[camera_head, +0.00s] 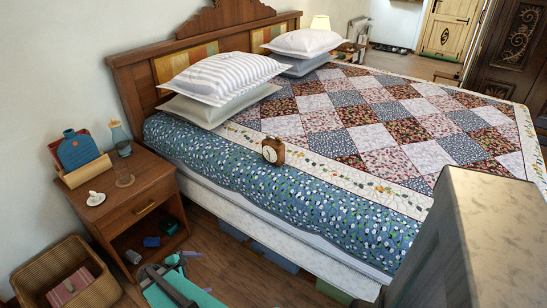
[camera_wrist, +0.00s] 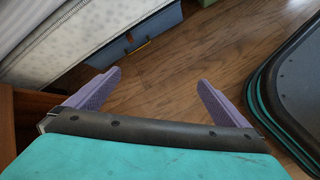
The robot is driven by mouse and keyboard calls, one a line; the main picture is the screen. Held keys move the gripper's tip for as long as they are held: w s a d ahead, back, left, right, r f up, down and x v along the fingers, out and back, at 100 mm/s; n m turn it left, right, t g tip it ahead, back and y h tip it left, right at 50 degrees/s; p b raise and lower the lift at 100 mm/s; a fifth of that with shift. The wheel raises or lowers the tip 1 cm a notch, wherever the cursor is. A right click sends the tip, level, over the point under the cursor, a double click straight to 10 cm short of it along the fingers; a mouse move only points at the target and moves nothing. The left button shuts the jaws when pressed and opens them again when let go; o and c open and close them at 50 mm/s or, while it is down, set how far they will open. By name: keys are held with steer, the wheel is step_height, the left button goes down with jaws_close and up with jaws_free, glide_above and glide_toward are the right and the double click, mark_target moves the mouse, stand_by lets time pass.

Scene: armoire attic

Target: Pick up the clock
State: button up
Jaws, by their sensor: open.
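A small brown wooden clock (camera_head: 273,151) with a pale round face stands upright on the near edge of the quilted bed, in the head view. My gripper (camera_wrist: 155,88) shows in the wrist view with its two purple fingers spread apart and nothing between them. It points down at the wooden floor beside the bed. In the head view my teal arm is low at the bottom edge, below and apart from the clock. The clock is not in the wrist view.
A nightstand (camera_head: 138,190) with several small items stands left of the bed (camera_head: 300,215). A wicker basket (camera_head: 62,278) is at lower left. Storage boxes (camera_head: 272,257) sit under the bed. Pillows (camera_head: 222,78) lie at the headboard. The quilt around the clock is clear.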

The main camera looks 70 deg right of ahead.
steer(key=s+d+r+n+h, duration=0.1)
steer(key=d+r+n+h, duration=0.1)
steer(key=d+r, duration=0.6)
steer(key=s+d+r+n+h+b, duration=0.1)
steer(key=d+r+n+h, duration=0.2)
steer(key=d+r, duration=0.5)
steer(key=s+d+r+n+g+h+b, duration=0.1)
steer(key=d+r+n+h, duration=0.2)
steer(key=d+r, duration=0.5)
steer(key=shift+d+r+h, duration=0.15)
steer(key=shift+d+h, duration=0.05)
steer(key=shift+d, duration=1.8)
steer(key=shift+d+r+h, duration=0.15)
steer(key=shift+d+h, duration=0.05)
steer(key=shift+d, duration=1.75)
steer(key=m+g+b, duration=0.1)
steer(key=g, duration=0.1)
glide_toward(269, 153)
steer(key=x, duration=0.2)
steer(key=shift+s+d, duration=0.2)
steer(key=shift+s, duration=0.05)
steer(key=x, duration=0.7)
steer(key=shift+d, duration=0.15)
steer(key=shift+s+d, duration=0.25)
steer(key=shift+d, duration=0.4)
steer(key=shift+p+x, duration=0.5)
steer(key=shift+x, duration=2.1)
